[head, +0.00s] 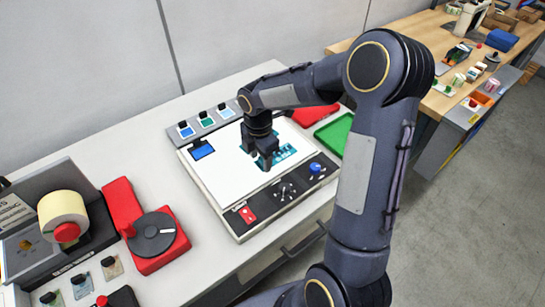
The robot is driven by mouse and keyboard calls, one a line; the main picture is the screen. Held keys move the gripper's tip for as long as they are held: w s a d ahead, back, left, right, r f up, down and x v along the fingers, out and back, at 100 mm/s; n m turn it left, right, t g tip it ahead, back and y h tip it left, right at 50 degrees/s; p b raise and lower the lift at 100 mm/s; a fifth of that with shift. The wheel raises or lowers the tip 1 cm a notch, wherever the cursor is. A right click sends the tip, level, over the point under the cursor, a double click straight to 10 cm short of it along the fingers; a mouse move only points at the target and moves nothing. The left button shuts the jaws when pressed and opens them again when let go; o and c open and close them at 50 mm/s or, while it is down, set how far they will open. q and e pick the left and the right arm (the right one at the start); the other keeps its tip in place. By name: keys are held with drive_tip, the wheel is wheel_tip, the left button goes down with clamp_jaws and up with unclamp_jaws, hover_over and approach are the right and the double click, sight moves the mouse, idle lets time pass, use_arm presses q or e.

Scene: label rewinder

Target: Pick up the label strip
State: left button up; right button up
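The label strip (290,154) looks like a teal-blue printed piece lying on the white top of a flat machine (215,178). Part of it is hidden behind my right gripper. My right gripper (257,157) reaches down over the strip's left part, with its fingers pointing at the white surface. The fingers look apart, with a gap between them. Whether they touch the strip is too small to tell. My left gripper is not in view.
A red device with a dark disc (152,235) and a label roll (63,215) stand at left. My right arm spans the right.

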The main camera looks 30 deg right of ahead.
drive_tip(key=c, duration=1)
drive_tip(key=shift+o, duration=0.2)
